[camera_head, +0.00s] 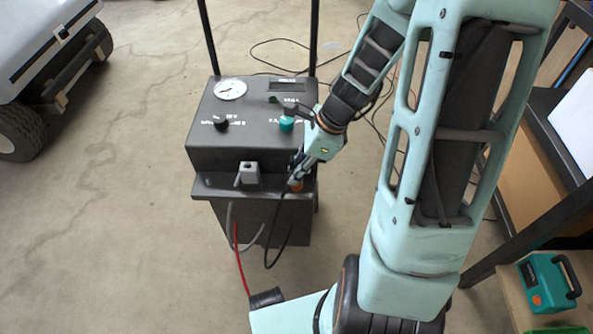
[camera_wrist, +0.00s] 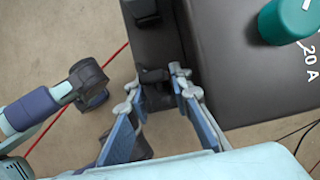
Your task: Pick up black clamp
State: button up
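The black clamp (camera_wrist: 154,75) is at the front edge of the dark charger box (camera_head: 240,158), seen in the wrist view as a dark piece between my fingertips. In the head view it is mostly hidden by my gripper (camera_head: 297,176); a black cable loops down below that spot. My gripper points down at the right end of the box's front ledge. In the wrist view its fingertips (camera_wrist: 158,78) stand apart, one on each side of the clamp. Whether both fingers press on it does not show clearly.
The box top carries a gauge (camera_head: 230,89), a black knob (camera_head: 221,124) and a teal knob (camera_head: 287,124) near my wrist. A grey holder (camera_head: 248,173) sits on the front ledge. A red cable (camera_head: 241,262) hangs below. A teal case (camera_head: 548,283) stands at lower right.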

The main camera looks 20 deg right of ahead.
grip_shut()
jog(key=shift+r, duration=0.1)
